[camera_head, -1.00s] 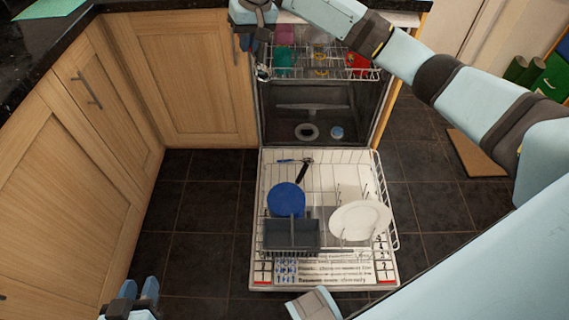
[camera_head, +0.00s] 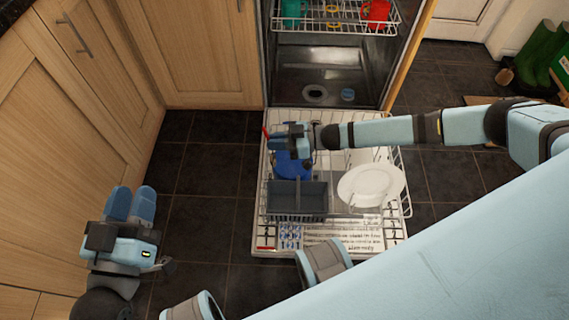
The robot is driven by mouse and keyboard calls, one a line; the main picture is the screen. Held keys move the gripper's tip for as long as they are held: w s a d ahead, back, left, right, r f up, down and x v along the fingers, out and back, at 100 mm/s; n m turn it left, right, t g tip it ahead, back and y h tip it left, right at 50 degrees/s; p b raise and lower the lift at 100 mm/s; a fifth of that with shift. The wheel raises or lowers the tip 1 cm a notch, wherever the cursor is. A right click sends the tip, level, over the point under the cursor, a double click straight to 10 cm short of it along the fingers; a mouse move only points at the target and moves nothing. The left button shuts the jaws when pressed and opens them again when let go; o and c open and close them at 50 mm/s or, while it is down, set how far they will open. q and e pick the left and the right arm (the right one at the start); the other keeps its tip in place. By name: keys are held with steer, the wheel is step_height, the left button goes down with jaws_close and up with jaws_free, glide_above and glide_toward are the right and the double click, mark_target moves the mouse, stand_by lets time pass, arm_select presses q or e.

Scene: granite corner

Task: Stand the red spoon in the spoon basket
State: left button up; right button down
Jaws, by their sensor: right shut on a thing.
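The spoon basket (camera_head: 297,198) is a dark grey box on the lower rack, near the front edge of the open dishwasher door. My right gripper (camera_head: 277,140) is over the rack, behind the basket in the picture and apart from it. It is shut on the red spoon (camera_head: 265,131), of which only a small red end shows at the gripper's left side. The rest of the spoon is hidden by the gripper. My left gripper (camera_head: 131,204) hangs over the floor left of the door, with nothing seen in it.
A blue round dish (camera_head: 293,167) is just behind the basket, partly under my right gripper. A white plate (camera_head: 370,185) sits right of the basket. The upper rack (camera_head: 335,28) holds teal and red cups. Wooden cabinets (camera_head: 190,50) stand on the left.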

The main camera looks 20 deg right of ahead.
arm_select(q)
steer(key=shift+s+d+r+t, duration=0.1)
steer(key=shift+r+t, duration=0.2)
steer(key=shift+r, duration=0.05)
arm_select(e)
steer(key=s+f+n+g+y, duration=0.1)
steer(key=s+f+n+g, duration=0.1)
steer(key=s, duration=0.3)
steer(key=shift+s+d+f+y, duration=0.15)
steer(key=shift+s+y, duration=0.2)
steer(key=shift+y, duration=0.05)
arm_select(q)
steer(key=shift+r, duration=0.15)
arm_select(e)
steer(key=shift+f, duration=0.15)
